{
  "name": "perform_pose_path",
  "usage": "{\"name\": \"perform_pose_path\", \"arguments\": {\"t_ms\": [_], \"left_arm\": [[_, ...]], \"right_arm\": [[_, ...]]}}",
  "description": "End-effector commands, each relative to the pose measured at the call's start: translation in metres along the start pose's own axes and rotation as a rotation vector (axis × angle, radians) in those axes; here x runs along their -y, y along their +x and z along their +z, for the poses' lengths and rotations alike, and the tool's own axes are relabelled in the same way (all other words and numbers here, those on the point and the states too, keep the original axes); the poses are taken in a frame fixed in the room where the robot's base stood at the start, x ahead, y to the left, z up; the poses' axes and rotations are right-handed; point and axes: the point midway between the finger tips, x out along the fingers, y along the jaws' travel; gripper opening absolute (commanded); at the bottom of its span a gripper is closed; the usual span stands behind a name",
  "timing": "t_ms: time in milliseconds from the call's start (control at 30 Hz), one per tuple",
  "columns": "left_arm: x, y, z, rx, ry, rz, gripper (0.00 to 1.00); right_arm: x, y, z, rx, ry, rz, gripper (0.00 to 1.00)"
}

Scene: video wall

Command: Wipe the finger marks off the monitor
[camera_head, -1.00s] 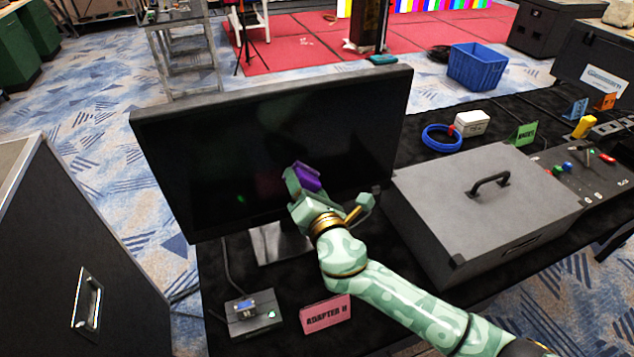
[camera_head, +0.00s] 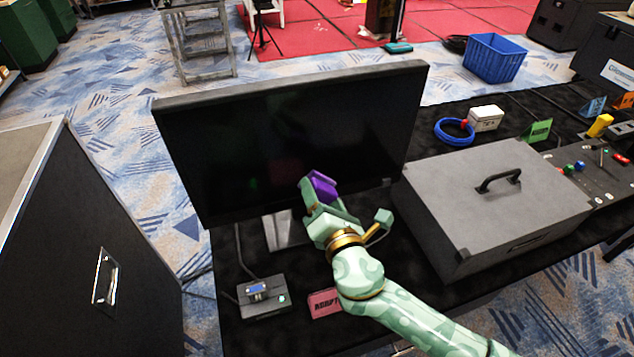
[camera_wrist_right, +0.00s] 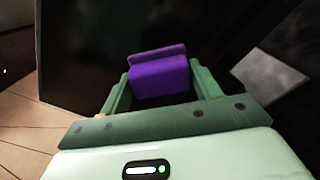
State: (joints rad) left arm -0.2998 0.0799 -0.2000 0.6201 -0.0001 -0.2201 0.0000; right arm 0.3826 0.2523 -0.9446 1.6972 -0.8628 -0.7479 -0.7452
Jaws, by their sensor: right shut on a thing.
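The monitor (camera_head: 270,135) stands on the black-covered table with its dark screen facing me; it also fills much of the right wrist view (camera_wrist_right: 90,50). I cannot make out distinct finger marks on it. My right gripper (camera_head: 318,193) is shut on a purple cloth (camera_head: 322,186), in front of the lower middle of the screen. In the right wrist view the purple cloth (camera_wrist_right: 158,75) sits folded between the two green fingers. Whether it touches the screen I cannot tell. My left gripper is not in view.
A grey case (camera_head: 490,200) with a black handle stands right of the monitor. A small box (camera_head: 263,297) and a pink sign (camera_head: 325,302) lie in front of the stand. A blue cable coil (camera_head: 454,132) and a white box (camera_head: 486,118) are behind the case.

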Motion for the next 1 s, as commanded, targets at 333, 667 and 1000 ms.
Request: {"name": "perform_pose_path", "arguments": {"t_ms": [333,667,1000], "left_arm": [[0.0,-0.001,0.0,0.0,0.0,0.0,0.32],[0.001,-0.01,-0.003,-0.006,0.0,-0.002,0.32],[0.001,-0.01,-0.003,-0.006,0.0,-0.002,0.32]], "right_arm": [[0.0,-0.004,0.0,0.001,-0.001,0.0,0.45],[-0.001,-0.029,0.001,-0.001,-0.001,-0.001,0.45],[0.0,-0.033,0.0,0.001,-0.001,0.0,0.45]]}}
